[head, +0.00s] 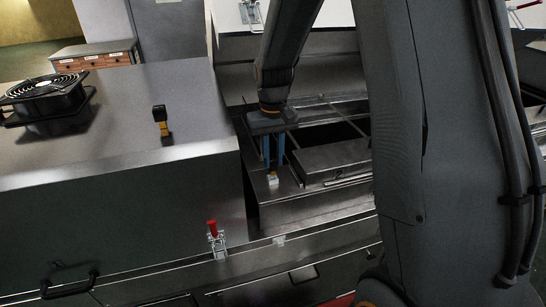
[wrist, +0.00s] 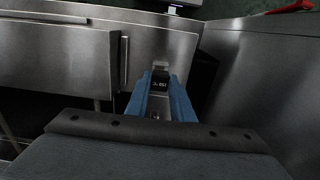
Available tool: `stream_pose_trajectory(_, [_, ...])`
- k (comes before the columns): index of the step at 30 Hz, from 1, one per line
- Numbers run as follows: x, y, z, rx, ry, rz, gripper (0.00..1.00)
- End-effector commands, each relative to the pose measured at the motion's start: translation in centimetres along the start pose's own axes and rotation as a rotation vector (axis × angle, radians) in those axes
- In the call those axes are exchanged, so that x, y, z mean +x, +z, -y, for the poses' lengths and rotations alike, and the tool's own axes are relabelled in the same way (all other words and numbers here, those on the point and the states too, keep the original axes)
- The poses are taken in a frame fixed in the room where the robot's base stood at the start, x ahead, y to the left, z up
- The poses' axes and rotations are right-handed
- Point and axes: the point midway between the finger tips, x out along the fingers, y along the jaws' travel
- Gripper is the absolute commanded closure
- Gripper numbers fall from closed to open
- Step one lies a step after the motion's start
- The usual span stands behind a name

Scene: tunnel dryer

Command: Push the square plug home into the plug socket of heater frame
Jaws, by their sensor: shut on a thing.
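My gripper (head: 273,163) points down with its two blue fingers over the metal heater frame (head: 300,212). In the wrist view my gripper (wrist: 160,92) is shut on a small dark plug (wrist: 160,82) with pale marks on its top. A bit of yellow shows between the fingertips in the head view. A small pale block (head: 272,181), which looks like the plug socket, sits directly below the fingertips. In the wrist view a pale grey piece (wrist: 160,65) shows just beyond the plug. I cannot tell how deep the plug sits in the socket.
A flat metal box (head: 335,160) lies right of my gripper. A tall metal housing (head: 120,200) stands close on the left, with a black fan (head: 45,95) and a black-and-yellow piece (head: 161,121) on top. A red-handled clamp (head: 214,238) stands at the front edge.

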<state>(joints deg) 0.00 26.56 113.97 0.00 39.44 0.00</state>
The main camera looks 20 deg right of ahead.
Motion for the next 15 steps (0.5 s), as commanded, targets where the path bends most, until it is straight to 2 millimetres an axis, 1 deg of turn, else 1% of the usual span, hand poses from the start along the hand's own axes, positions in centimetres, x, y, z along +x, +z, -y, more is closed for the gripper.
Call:
stream_pose_trajectory(7, [0.12, 0.00, 0.00, 0.000, 0.000, 0.000, 1.00])
stream_pose_trajectory(15, [0.73, 0.02, 0.00, 0.000, 0.000, 0.001, 1.00])
